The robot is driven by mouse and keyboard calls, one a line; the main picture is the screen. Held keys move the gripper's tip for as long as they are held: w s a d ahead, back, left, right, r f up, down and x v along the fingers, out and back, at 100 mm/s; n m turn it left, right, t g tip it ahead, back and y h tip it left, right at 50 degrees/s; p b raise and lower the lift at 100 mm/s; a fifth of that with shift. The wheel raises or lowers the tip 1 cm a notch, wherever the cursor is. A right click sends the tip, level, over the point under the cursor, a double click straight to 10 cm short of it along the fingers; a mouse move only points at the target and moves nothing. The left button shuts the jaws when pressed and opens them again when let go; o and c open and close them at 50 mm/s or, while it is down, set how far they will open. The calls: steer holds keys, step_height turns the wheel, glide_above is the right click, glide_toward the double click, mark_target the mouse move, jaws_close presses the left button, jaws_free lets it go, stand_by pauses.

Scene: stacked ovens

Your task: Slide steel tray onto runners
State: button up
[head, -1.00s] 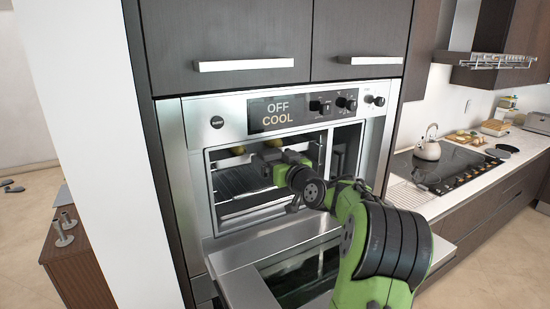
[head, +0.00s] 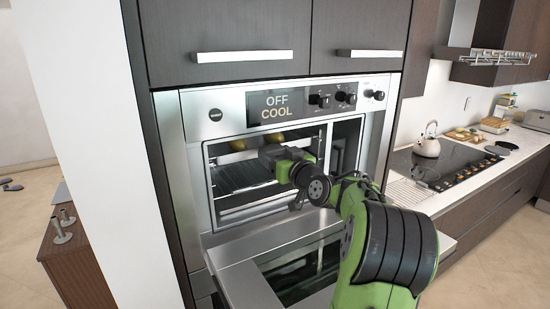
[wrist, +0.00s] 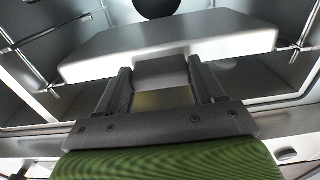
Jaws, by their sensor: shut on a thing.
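The steel tray (wrist: 170,38) is a flat grey plate with a bright front edge, seen in the wrist view inside the oven cavity. My gripper (wrist: 163,74) is shut on the middle of its front edge, one finger on each side of a small grey piece there. In the head view my gripper (head: 272,155) reaches into the open oven from the right. Thin metal runners (wrist: 45,36) line the left wall, and more show by the tray's right corner. I cannot tell if the tray rests on them.
The oven door (head: 235,285) is lowered in front of the cavity. A wire rack (head: 238,178) sits lower inside. Yellowish round items (head: 277,137) show near the cavity's top. A divider stands right of the cavity. A kettle (head: 428,143) is on the cooktop at right.

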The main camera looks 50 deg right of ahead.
steer(key=shift+r+b+v, duration=0.2)
steer(key=shift+b+v, duration=0.55)
steer(key=shift+v, duration=0.45)
steer(key=shift+b+v, duration=1.35)
steer(key=shift+v, duration=0.65)
steer(key=shift+b+v, duration=1.15)
steer(key=shift+v, duration=0.85)
steer(key=shift+s, duration=0.1)
